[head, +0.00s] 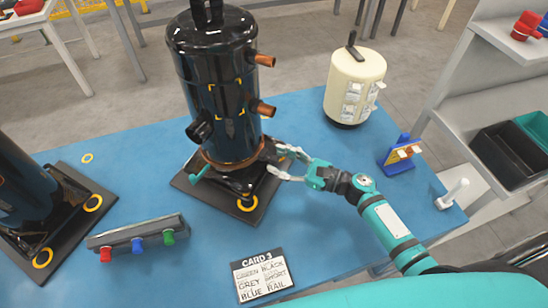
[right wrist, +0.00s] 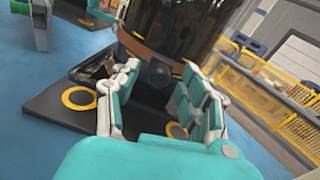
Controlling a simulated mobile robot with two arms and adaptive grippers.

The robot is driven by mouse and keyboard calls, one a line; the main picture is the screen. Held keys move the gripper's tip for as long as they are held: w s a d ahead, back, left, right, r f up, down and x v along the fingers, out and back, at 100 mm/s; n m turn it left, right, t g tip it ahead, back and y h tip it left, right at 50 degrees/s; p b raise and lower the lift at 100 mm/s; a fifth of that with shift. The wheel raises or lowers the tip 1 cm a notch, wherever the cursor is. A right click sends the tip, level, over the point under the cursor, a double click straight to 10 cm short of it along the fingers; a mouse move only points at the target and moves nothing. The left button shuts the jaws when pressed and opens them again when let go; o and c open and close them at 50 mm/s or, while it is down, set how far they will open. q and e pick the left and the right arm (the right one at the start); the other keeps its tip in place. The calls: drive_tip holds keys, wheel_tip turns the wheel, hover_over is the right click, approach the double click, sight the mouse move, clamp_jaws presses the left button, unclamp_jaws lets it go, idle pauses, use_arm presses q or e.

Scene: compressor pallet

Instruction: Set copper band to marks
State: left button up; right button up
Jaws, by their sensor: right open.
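The black compressor (head: 215,85) stands upright on a dark base plate (head: 190,185). Yellow corner marks (head: 227,98) show on its body. The copper band (head: 228,164) runs around the body near its bottom, well below these marks; it also shows in the right wrist view (right wrist: 143,47). A dark knob (right wrist: 158,74) sits at the band's front. My right gripper (head: 280,163) is open, its fingers on either side of the knob. Whether they touch it I cannot tell. The band's far side is hidden. My left gripper is not in view.
A cream tank (head: 353,85) and a blue stand (head: 400,156) are at the right. A grey rail (head: 138,232) with coloured knobs and a card (head: 263,274) lie in front. Another dark unit (head: 25,180) stands left. Copper stubs (head: 264,60) stick out from the compressor's right side.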

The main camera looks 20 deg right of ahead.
drive_tip(key=v, duration=1)
drive_tip(key=shift+w, duration=0.1)
drive_tip(key=shift+a, duration=0.1)
